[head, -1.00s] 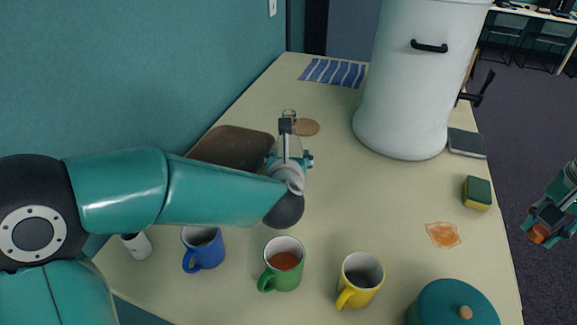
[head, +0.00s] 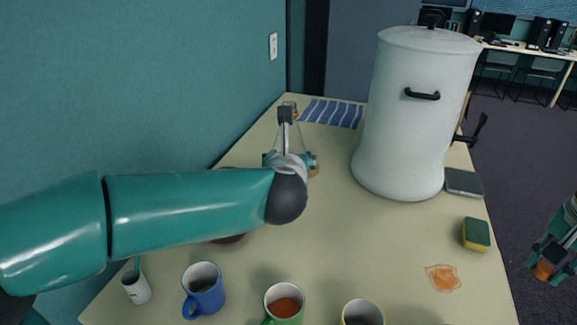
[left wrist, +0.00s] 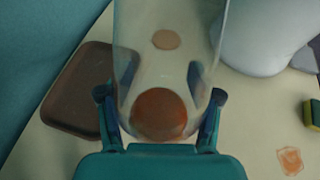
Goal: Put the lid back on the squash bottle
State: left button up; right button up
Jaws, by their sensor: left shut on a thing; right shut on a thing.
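My left gripper (head: 290,163) is shut on the clear squash bottle, above the far left part of the table. In the left wrist view the bottle (left wrist: 165,70) stands between my two fingers (left wrist: 160,118), with orange-brown squash (left wrist: 158,113) showing low in it. In the head view my arm and wrist hide most of the bottle. My right gripper (head: 546,264) is at the right edge, off the table's side, shut on a small orange thing (head: 543,271) that looks like the lid. It is far from the bottle.
A large white urn (head: 405,130) stands right of the bottle. A round coaster (left wrist: 165,40) shows through the bottle. A brown tray (left wrist: 82,92) lies left. Blue (head: 203,290), green (head: 284,305) and yellow (head: 362,314) mugs stand in front. A sponge (head: 476,234) and orange spill (head: 443,278) lie right.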

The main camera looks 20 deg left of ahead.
pick_arm(q)
jog(key=shift+r, duration=0.85)
jog(key=o, duration=0.7)
jog(key=c, duration=1.1)
